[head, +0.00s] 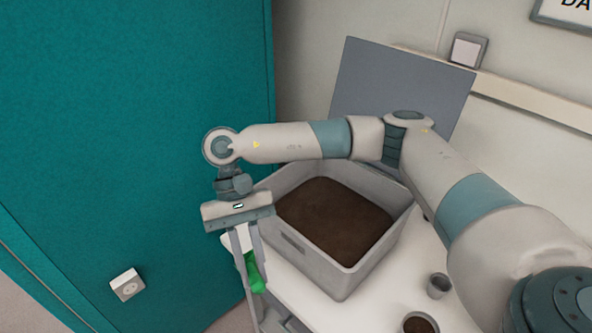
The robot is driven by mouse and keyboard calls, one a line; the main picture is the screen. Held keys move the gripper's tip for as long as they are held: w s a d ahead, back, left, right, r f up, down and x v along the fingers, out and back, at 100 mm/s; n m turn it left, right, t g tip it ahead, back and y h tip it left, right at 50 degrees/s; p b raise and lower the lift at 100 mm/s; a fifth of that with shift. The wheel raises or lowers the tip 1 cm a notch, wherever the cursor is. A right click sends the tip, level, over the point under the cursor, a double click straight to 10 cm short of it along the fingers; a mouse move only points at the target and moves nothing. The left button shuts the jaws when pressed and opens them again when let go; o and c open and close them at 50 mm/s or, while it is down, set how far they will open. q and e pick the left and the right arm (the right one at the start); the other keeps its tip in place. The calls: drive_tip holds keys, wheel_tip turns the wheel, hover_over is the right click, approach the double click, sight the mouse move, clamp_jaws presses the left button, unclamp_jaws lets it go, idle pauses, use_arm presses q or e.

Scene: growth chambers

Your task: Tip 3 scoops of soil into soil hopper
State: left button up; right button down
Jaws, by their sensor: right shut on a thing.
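A grey bin (343,271) filled with dark brown soil (335,215) stands on the white table. My right gripper (248,252) hangs pointing down at the bin's left front side, outside its wall. It is shut on a green thing (254,274), perhaps the scoop; only a small part shows, so I cannot tell its full shape or whether it holds soil. My left gripper is not in view. I cannot pick out a soil hopper for certain.
A small grey cup (438,286) and a pot with soil (419,324) stand on the white table (375,305) at the lower right. A teal panel (130,130) fills the left. A grey board (385,85) stands behind the bin.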

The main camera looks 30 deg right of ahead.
drive_tip(key=w+d+f+n+h+b, duration=0.1)
drive_tip(key=w+d+f+b, duration=0.1)
drive_tip(key=d+f+b, duration=0.6)
wheel_tip(320, 180, down, 3)
drive_tip(key=b, duration=0.3)
drive_tip(key=shift+d+n, duration=0.15)
drive_tip(key=shift+n, duration=0.25)
drive_tip(key=shift+r, duration=0.15)
